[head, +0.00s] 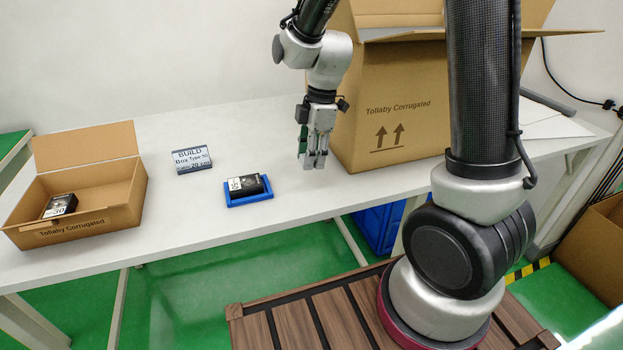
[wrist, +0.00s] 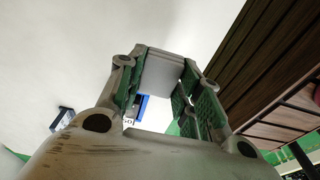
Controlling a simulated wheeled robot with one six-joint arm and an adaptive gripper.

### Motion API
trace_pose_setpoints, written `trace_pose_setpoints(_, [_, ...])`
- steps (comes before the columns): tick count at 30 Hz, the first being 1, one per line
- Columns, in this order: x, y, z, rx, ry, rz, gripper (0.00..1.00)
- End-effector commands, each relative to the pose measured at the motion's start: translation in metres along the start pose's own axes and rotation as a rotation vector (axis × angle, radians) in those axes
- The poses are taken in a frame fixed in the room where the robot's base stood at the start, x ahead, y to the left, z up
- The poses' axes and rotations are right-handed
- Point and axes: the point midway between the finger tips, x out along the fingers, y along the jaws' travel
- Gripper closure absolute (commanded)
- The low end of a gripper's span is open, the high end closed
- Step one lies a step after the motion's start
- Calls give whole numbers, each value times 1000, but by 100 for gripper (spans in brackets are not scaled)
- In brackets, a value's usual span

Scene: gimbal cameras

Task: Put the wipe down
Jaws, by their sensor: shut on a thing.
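My gripper (head: 315,160) hangs over the white table, just left of the large carton, fingers pointing down. In the wrist view, my gripper (wrist: 160,85) is shut on a pale grey, flat-faced thing, which I take to be the wipe (wrist: 161,76). It sits between the two green-padded fingers. In the head view the fingers hide most of it, and I cannot tell whether it touches the table.
A blue tray (head: 262,197) holding a black box (head: 247,184) lies left of my gripper. A small open carton (head: 95,215) with a black box (head: 60,206) is far left. The large carton (head: 385,110) stands close on the right.

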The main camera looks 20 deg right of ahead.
Motion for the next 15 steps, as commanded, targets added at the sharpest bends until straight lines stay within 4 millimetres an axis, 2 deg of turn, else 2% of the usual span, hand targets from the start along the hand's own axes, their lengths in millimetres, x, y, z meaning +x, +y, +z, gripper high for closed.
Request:
trace_pose_setpoints(1, [13,-1,2,0,-1,-5,95])
trace_pose_setpoints(3, [25,-1,4,1,-2,-4,95])
trace_pose_setpoints(11, [47,0,7,0,-1,-1,95])
trace_pose_setpoints(15, [68,0,10,1,-1,-3,95])
